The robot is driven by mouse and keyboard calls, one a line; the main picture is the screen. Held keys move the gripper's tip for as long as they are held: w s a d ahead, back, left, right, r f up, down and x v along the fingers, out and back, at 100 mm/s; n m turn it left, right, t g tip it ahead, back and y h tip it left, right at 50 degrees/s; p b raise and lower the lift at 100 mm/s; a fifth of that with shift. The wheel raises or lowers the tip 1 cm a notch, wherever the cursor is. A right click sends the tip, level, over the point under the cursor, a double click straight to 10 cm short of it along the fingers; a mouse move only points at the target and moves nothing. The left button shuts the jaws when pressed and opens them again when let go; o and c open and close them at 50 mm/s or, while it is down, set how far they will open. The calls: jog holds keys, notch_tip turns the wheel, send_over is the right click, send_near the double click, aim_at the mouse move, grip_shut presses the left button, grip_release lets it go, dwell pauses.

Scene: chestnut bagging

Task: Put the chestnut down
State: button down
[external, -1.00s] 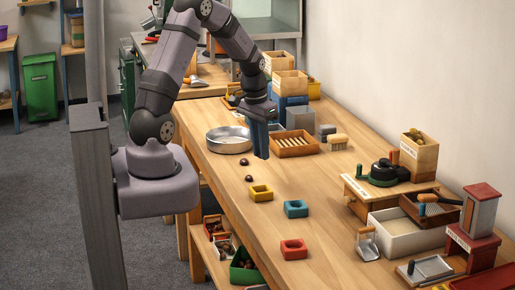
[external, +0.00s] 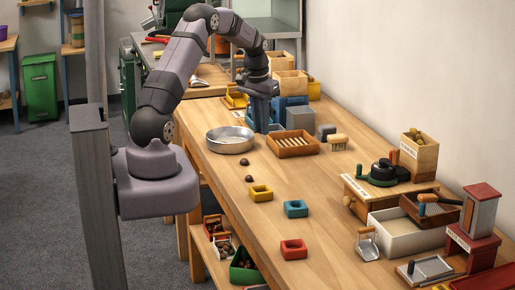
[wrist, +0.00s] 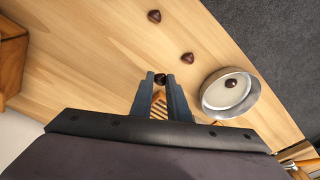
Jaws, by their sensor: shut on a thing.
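My gripper (external: 262,128) points down between the metal pan (external: 230,146) and the slatted wooden tray (external: 293,153) in the external view. In the wrist view my gripper (wrist: 160,84) is shut on a dark chestnut (wrist: 160,78) between its fingertips. The held chestnut is hidden in the external view. In the wrist view the pan (wrist: 250,104) is right of the fingers, with one chestnut (wrist: 231,83) inside. Two more chestnuts, (wrist: 187,58) and (wrist: 154,15), lie apart on the bare table.
Yellow (external: 260,193), teal (external: 295,209) and red (external: 293,249) square holders stand on the bench. A grey box (external: 300,118), blue crates and a brush (external: 338,141) are close to the right and behind.

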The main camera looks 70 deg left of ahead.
jog(key=s+a+n, duration=0.2)
jog(key=s+a, duration=0.1)
jog(key=a, duration=0.6)
jog(key=s+a+n, duration=0.1)
jog(key=s+a, duration=0.2)
jog(key=a, duration=0.6)
jog(key=shift+s+a+r+n+g+y, duration=0.25)
jog(key=shift+a+r+n+g+y, duration=0.05)
jog(key=shift+r+n+g+y, duration=0.15)
jog(key=shift+f+b, duration=0.15)
jog(key=shift+b, duration=0.3)
jog(key=shift+n, duration=0.25)
jog(key=shift+d+f+p, duration=0.1)
jog(key=shift+f+p, duration=0.65)
jog(key=shift+f, duration=4.1)
jog(key=shift+f, duration=0.1)
